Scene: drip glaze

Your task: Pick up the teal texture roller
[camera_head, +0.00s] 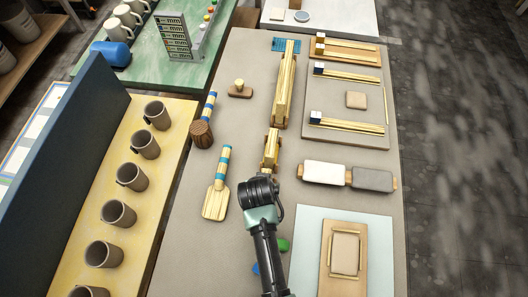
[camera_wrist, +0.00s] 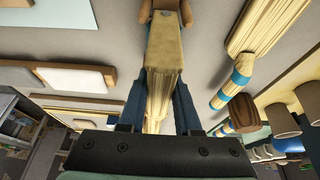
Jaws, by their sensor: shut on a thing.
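My gripper (camera_wrist: 163,75) is shut on a pale wooden tool. The tool (camera_wrist: 164,50) lies between the two dark blue fingers in the wrist view, with a brown rounded end (camera_wrist: 180,10) at the top. In the head view its pale wooden part (camera_head: 271,150) shows just beyond my gripper (camera_head: 265,178), low over the grey table; I cannot tell whether it touches it. No teal surface shows on the held tool. A green piece (camera_head: 284,244) and a blue piece (camera_head: 256,268) show beside my arm, which partly hides them.
A long wooden piece (camera_head: 285,90) lies straight beyond my gripper. A striped-handled paddle (camera_head: 217,190) and mallet (camera_head: 203,130) lie left. A white block (camera_head: 324,173) and grey block (camera_head: 372,179) lie right. Several mugs (camera_head: 131,177) stand on the yellow shelf (camera_head: 158,210).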

